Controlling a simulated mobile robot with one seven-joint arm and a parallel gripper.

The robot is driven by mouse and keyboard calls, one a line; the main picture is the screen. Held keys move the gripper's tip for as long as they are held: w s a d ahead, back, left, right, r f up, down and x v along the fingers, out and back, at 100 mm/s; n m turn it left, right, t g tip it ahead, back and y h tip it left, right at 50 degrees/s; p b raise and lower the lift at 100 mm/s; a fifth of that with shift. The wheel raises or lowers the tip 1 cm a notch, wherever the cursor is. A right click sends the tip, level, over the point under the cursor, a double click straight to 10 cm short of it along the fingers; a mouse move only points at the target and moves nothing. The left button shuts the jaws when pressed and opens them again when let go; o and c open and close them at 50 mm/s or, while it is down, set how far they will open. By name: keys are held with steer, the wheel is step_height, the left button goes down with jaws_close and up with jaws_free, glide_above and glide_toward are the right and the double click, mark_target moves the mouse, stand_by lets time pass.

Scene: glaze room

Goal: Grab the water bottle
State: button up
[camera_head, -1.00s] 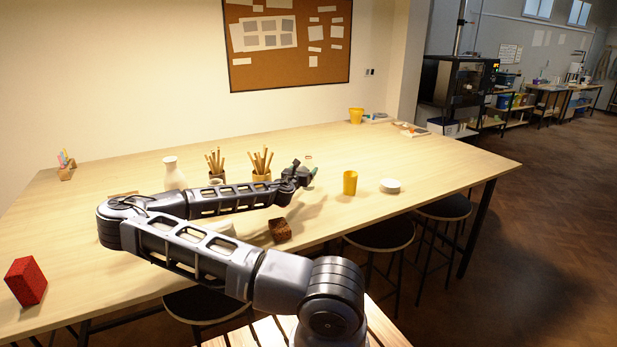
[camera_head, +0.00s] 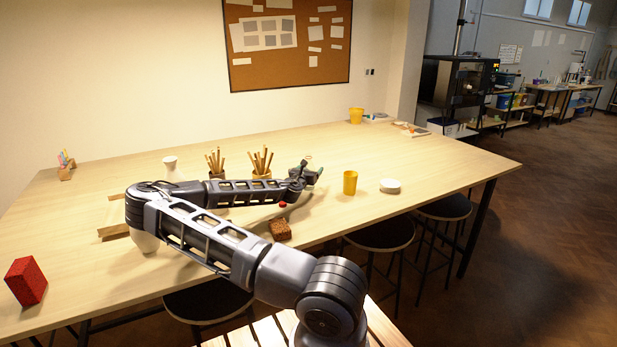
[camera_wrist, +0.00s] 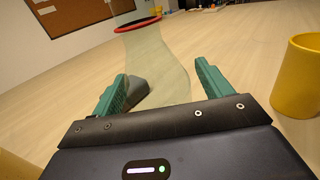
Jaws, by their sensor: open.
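A translucent, pale bottle-shaped object, seemingly the water bottle (camera_wrist: 160,62), stands ahead of my gripper in the wrist view, with a red ring (camera_wrist: 138,25) across its upper part. In the head view the bottle is hard to make out; a small reddish rim (camera_head: 308,157) shows just behind my gripper (camera_head: 313,171). In the wrist view my gripper (camera_wrist: 160,88) is open, with green fingers either side of the bottle's lower body. I cannot tell whether the fingers touch it. A grey shape beside the left finger is unclear.
A yellow cup (camera_head: 350,182) stands right of my gripper, also close in the wrist view (camera_wrist: 297,80). A white bowl (camera_head: 390,186) is farther right. Pots of wooden sticks (camera_head: 262,165) and a white vase (camera_head: 171,168) stand left. A brown block (camera_head: 280,229) lies near the front edge.

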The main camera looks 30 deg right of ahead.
steer(key=c, duration=1.2)
steer(key=shift+r, duration=0.2)
